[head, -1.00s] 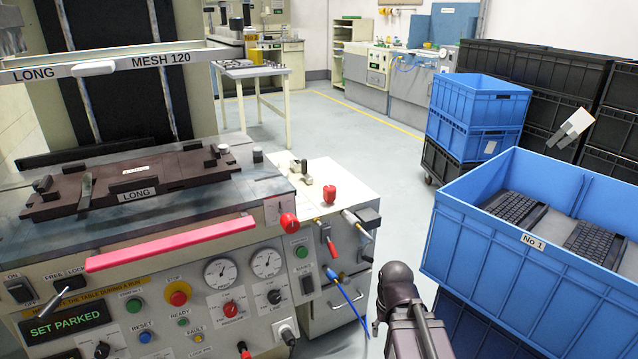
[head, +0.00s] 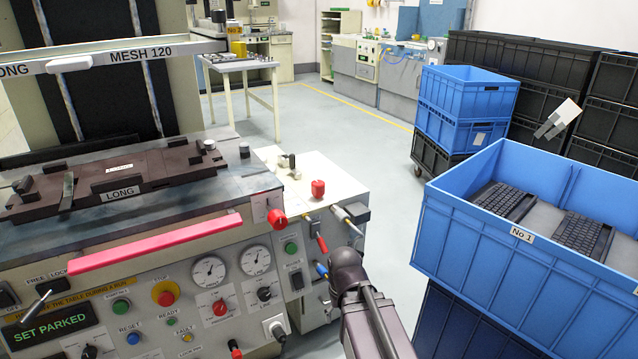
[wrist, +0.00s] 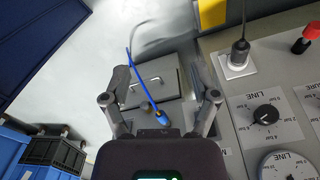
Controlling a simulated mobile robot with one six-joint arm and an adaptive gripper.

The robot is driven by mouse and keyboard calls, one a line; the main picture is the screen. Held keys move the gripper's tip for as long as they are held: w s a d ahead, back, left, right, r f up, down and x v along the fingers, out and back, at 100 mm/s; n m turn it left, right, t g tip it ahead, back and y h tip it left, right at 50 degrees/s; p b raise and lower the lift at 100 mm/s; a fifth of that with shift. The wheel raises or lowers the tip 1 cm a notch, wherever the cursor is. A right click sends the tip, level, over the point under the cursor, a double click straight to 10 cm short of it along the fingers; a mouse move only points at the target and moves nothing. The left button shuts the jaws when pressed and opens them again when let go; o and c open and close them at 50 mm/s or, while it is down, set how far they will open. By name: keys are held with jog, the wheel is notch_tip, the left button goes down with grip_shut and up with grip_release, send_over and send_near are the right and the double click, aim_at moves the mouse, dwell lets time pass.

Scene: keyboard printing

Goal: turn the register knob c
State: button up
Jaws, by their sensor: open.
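Several knobs show on the printing machine, and I cannot read which one is register knob c. In the head view a red knob (head: 276,219) sits at the right end of the front edge, and another red knob (head: 318,188) stands on the pale side top. A red pressure knob (head: 219,308) and a black line knob (head: 264,293) are on the front panel. The line knob also shows in the wrist view (wrist: 266,115). My gripper (wrist: 160,75) is open and empty in the wrist view, its fingers apart above a grey drawer front and a blue hose. My arm hides part of the machine's right side.
A blue crate (head: 480,225) with keyboards stands at the right. A pink bar (head: 155,243) runs along the machine's front edge. A plugged cable (head: 276,328) sticks out low on the panel. Open floor (head: 385,170) lies between machine and crates.

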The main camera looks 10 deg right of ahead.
aim_at(318, 182)
jog(key=w+r+m+p, duration=0.4)
jog(key=w+r+p, duration=1)
jog(key=r+p, duration=0.4)
jog(key=w+r+m+p, duration=0.5)
jog(key=w+r+p, duration=1)
jog(key=r+p, duration=0.3)
jog(key=shift+a+r+p, duration=0.25)
jog(key=shift+r+p, duration=0.05)
jog(key=shift+f, duration=0.2)
notch_tip(318, 182, down, 13)
jog(key=b, duration=1.4)
jog(key=shift+f, duration=0.2)
jog(key=c, duration=1.2)
